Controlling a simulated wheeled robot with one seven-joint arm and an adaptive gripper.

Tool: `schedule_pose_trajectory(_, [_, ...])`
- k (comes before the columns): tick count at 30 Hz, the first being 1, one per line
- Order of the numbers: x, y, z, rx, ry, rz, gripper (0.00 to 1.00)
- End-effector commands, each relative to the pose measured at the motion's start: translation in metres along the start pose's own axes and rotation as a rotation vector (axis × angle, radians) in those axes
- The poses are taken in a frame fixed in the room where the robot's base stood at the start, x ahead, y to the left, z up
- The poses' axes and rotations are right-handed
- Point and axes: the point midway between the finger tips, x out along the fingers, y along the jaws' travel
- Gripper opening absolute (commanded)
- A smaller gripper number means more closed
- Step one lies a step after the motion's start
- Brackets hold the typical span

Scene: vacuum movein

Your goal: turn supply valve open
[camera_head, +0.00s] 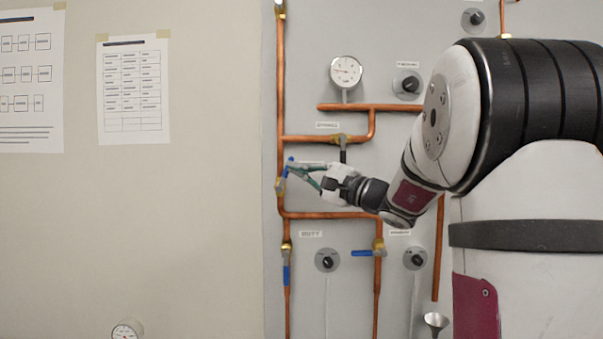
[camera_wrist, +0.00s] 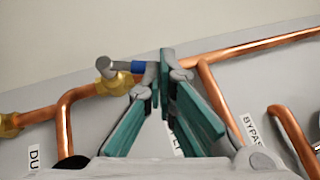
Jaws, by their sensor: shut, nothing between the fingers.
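A valve with a brass body and a blue lever sits on the left vertical copper pipe (camera_head: 281,100). Its brass body (camera_wrist: 112,84) and its lever's blue part (camera_wrist: 138,67) show in the wrist view. In the head view the blue lever (camera_head: 283,174) points up and slightly right. I see no readable supply label beside this valve. My gripper (camera_head: 291,169) is shut with its fingertips at this lever. In the wrist view the teal-padded fingertips (camera_wrist: 160,76) are together beside the lever's end, with nothing visible between them. Whether they touch the lever is unclear.
A bypass valve (camera_head: 342,138) with a dark lever hanging down is just above my gripper. Below are a valve with a blue lever down (camera_head: 287,274) and one with a sideways blue lever (camera_head: 362,253). A gauge (camera_head: 346,72) and copper pipes crowd the panel.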

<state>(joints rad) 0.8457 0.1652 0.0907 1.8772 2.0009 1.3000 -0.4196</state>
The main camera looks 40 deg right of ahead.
Motion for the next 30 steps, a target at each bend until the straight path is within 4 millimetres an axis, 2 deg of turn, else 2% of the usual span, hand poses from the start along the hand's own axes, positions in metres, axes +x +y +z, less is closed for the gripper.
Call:
schedule_pose_trajectory(9, [0.011, -0.005, 0.007, -0.114, -0.002, 0.165, 0.00])
schedule_pose_trajectory(30, [0.018, -0.007, 0.012, -0.108, 0.000, 0.163, 0.00])
